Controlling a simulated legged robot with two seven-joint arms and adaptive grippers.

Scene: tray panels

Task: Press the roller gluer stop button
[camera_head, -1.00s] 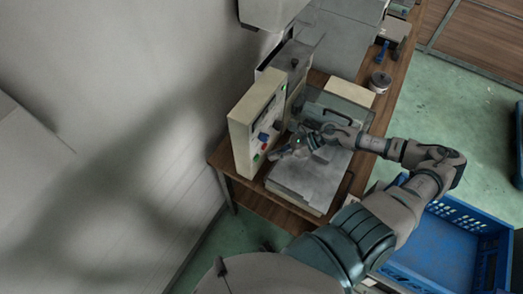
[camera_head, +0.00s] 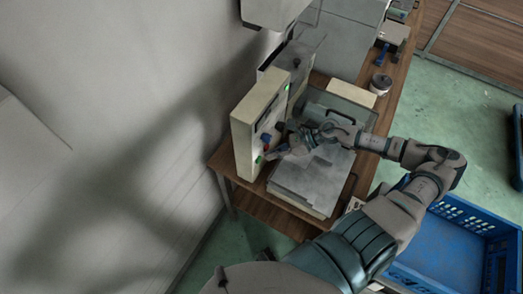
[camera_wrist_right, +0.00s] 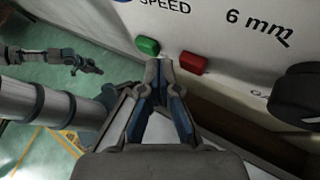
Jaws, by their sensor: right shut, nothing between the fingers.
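The roller gluer's pale control panel (camera_head: 243,142) stands upright on the table. In the right wrist view a red button (camera_wrist_right: 193,62) and a green button (camera_wrist_right: 147,47) sit side by side on the panel face (camera_wrist_right: 205,22). Neither button's label is readable. My right gripper (camera_head: 272,155) is shut and empty, low in front of the panel. In the right wrist view its fingertips (camera_wrist_right: 161,70) appear between the two buttons, close to the red one; contact cannot be told. My left gripper (camera_wrist_right: 88,65) shows small at the left there; its jaws are unclear.
A black knob (camera_wrist_right: 302,96) sits right of the red button. The machine's grey flat bed (camera_head: 305,185) lies below my right gripper. A white container (camera_head: 380,84) stands farther back on the wooden table. A blue crate (camera_head: 440,250) is at the lower right.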

